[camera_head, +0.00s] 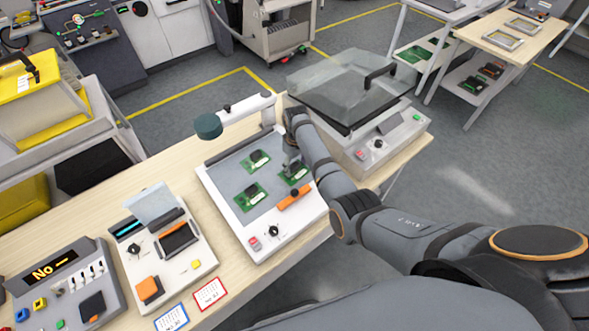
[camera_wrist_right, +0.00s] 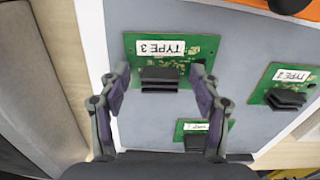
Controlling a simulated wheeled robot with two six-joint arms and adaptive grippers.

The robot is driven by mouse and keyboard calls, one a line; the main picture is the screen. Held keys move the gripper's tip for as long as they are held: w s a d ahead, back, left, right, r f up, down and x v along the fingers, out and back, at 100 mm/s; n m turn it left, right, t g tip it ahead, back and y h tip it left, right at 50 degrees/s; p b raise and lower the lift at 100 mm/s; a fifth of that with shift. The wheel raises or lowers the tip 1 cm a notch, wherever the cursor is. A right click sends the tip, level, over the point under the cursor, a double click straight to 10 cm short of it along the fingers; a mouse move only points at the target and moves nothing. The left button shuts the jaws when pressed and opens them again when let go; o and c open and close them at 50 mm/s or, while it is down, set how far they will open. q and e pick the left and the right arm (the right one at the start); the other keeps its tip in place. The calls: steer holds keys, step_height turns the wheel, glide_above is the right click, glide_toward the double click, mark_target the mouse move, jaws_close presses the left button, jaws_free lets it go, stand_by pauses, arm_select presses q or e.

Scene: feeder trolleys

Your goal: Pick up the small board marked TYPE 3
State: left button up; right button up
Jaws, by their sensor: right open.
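The green board marked TYPE 3 (camera_wrist_right: 125,48) lies on the grey bed of a white-framed station (camera_wrist_right: 225,60), with a black block on its face. In the head view it is the right-hand board (camera_head: 297,179), partly hidden by my right gripper (camera_head: 291,162). In the wrist view my right gripper (camera_wrist_right: 160,78) is open and empty, with its fingertips on either side of the black block. I cannot tell whether they touch anything. Two other green boards with black blocks, one to the right (camera_wrist_right: 263,84) and one below (camera_wrist_right: 182,138), lie on the same bed. My left gripper is not in view.
An orange bar (camera_head: 294,199) lies near the TYPE 3 board. Control boxes (camera_head: 165,250) stand on the left of the wooden bench.

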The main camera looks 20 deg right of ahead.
steer(key=c, duration=1.3)
steer(key=shift+r, duration=0.2)
